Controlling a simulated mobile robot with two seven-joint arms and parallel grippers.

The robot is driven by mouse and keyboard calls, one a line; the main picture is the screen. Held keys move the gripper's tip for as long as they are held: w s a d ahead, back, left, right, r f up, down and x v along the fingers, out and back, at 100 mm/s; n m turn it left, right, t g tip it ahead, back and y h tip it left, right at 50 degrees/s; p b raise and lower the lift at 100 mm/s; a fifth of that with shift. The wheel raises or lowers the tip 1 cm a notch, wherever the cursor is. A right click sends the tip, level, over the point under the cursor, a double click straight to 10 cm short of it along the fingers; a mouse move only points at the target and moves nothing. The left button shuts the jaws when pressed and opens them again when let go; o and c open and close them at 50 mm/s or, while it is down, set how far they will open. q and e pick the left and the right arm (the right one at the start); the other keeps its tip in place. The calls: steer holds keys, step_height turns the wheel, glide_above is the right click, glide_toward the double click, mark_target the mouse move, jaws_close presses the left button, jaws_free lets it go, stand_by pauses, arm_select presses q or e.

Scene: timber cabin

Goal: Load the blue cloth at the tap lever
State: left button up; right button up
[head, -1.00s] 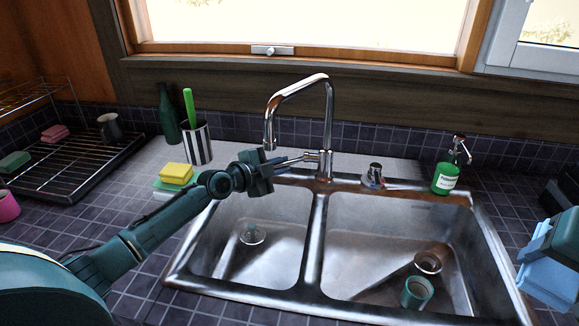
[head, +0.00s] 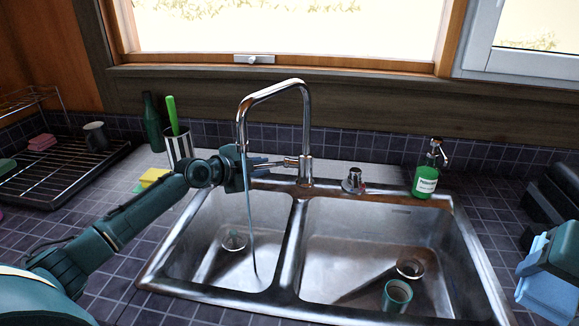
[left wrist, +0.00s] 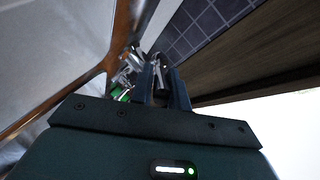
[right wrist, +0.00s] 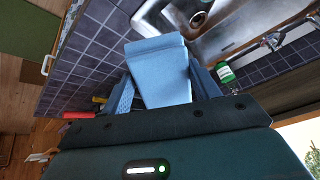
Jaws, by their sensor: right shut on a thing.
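The blue cloth (head: 538,287) hangs from my right gripper (head: 548,250) at the right edge of the head view. The right wrist view shows the cloth (right wrist: 160,72) between its two fingers. The chrome tap (head: 306,120) stands behind the double sink, and its lever (head: 275,162) points left. My left gripper (head: 243,168) is at the lever's outer end. In the left wrist view its fingers (left wrist: 163,85) are close together, and their hold on the lever is unclear. A thin water stream (head: 249,225) falls from the spout into the left basin.
The sink (head: 295,245) has a teal cup (head: 397,296) in the right basin. A green soap bottle (head: 426,180) stands behind it at the right. A striped holder (head: 178,148), a yellow sponge (head: 154,177) and a dish rack (head: 60,185) are at the left. Dark objects stand at far right.

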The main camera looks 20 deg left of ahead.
arm_select(q)
steer(key=o, duration=0.3)
steer(key=shift+o, duration=0.2)
arm_select(e)
steer(key=shift+f+b, duration=0.7)
steer(key=shift+b, duration=0.05)
steer(key=shift+f, duration=0.15)
arm_select(q)
steer(key=v, duration=1.2)
